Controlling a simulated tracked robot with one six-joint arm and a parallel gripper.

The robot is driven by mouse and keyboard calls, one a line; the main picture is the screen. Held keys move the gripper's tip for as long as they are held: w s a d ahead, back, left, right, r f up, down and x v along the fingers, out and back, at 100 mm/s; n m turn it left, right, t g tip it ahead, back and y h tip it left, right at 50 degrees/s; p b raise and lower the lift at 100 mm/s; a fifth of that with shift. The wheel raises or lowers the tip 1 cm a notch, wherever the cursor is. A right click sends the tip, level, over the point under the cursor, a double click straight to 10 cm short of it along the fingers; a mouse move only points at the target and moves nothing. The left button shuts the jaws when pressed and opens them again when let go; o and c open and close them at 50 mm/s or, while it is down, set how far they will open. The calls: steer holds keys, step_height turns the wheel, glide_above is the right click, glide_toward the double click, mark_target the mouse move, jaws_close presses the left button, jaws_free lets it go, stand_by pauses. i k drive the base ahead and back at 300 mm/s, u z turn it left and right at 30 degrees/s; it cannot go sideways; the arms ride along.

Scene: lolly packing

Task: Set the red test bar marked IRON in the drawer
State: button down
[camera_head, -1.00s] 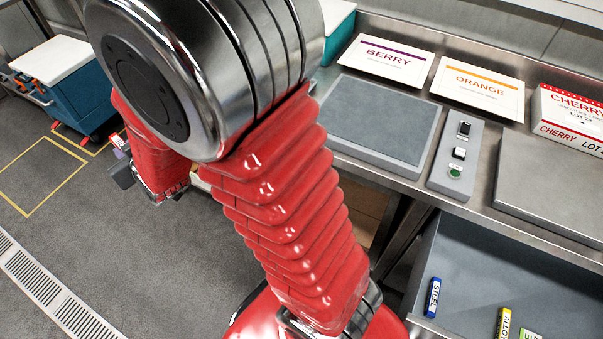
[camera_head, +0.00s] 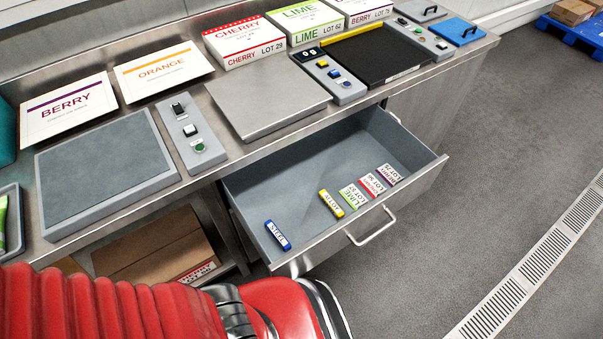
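The grey drawer (camera_head: 288,182) is pulled open below the steel counter. Near its left front corner lies a blue bar marked STEEL (camera_head: 278,235). To the right lies a yellow bar (camera_head: 331,203), whose marking is hard to read. A row of LOT blocks lies beside it: green (camera_head: 353,196), red (camera_head: 372,184) and purple (camera_head: 388,174). The left and back of the drawer floor are bare. I see no red bar marked IRON. My gripper is out of view; only my red arm shows at the lower left.
The counter (camera_head: 245,150) holds BERRY (camera_head: 68,108) and ORANGE (camera_head: 163,70) cards, a grey pad (camera_head: 105,165), a button panel (camera_head: 192,140) and a CHERRY box (camera_head: 245,42). A cardboard box (camera_head: 155,250) sits below. The drawer handle (camera_head: 372,228) juts out.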

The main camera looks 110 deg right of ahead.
mark_target(303, 212)
steer(key=z, duration=0.05)
steer(key=k, duration=2.5)
steer(key=z, duration=0.6)
steer(key=i, duration=0.5)
steer(key=u, duration=0.05)
